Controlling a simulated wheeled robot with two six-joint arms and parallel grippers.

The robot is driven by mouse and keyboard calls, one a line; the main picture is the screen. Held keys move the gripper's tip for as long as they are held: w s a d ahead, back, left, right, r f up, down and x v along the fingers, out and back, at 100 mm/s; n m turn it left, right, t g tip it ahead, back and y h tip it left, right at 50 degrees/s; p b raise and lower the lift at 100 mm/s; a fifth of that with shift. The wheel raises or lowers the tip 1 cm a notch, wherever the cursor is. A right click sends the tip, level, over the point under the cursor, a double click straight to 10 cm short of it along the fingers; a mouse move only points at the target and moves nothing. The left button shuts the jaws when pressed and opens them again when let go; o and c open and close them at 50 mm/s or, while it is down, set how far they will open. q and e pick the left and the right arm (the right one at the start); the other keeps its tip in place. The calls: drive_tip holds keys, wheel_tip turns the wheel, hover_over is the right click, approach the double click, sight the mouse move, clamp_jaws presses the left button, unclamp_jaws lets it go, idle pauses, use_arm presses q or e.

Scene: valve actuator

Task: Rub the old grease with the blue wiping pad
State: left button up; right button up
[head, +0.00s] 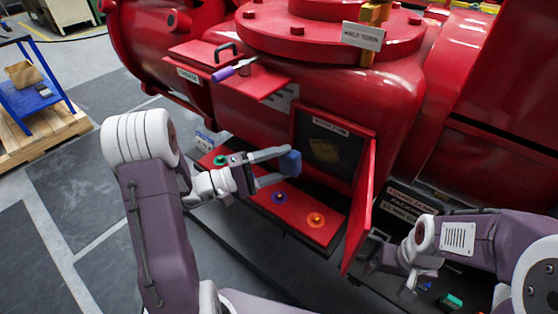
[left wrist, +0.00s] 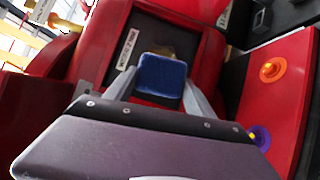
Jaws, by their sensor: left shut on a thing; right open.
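The blue wiping pad (head: 290,163) is held between the fingertips of my left gripper (head: 281,166), in front of the open hatch of the red valve body. It also shows in the left wrist view (left wrist: 162,75), between the two fingers. The old grease (head: 325,149) is a yellowish-brown patch on the dark panel inside the hatch. In the left wrist view the pad covers most of it. I cannot tell whether the pad touches the panel. My right gripper (head: 392,275) is open at the lower right, away from the hatch.
The hatch door (head: 360,206) stands open to the right of the opening. A red shelf (head: 252,190) below carries an orange knob (head: 316,220), a purple knob (head: 279,197) and a green one (head: 220,160). A purple-handled tool (head: 228,72) lies on an upper red ledge.

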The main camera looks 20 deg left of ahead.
sight(310, 144)
use_arm(q)
drive_tip(key=w, duration=0.1)
drive_tip(key=w+d, duration=0.1)
drive_tip(key=w, duration=0.1)
drive_tip(key=w+d, duration=0.1)
drive_tip(key=w, duration=0.1)
drive_tip(key=shift+f+p, duration=0.1)
drive_tip(key=shift+p, duration=0.3)
use_arm(e)
drive_tip(key=shift+w+r, duration=0.2)
drive_tip(key=shift+r, duration=0.25)
use_arm(q)
drive_tip(key=shift+w+d, duration=0.3)
drive_tip(key=shift+w, duration=0.6)
use_arm(e)
drive_tip(key=shift+f, duration=0.15)
use_arm(q)
drive_tip(key=shift+s+d+f+b, duration=0.1)
drive_tip(key=shift+s+d+b, duration=0.3)
drive_tip(key=shift+d, duration=0.3)
drive_tip(key=shift+s+d+b, duration=0.25)
drive_tip(key=shift+d+b, duration=0.15)
drive_tip(key=shift+d, duration=0.3)
use_arm(e)
drive_tip(key=shift+f, duration=0.65)
use_arm(q)
drive_tip(key=shift+s+d, duration=0.15)
drive_tip(key=shift+d, duration=0.1)
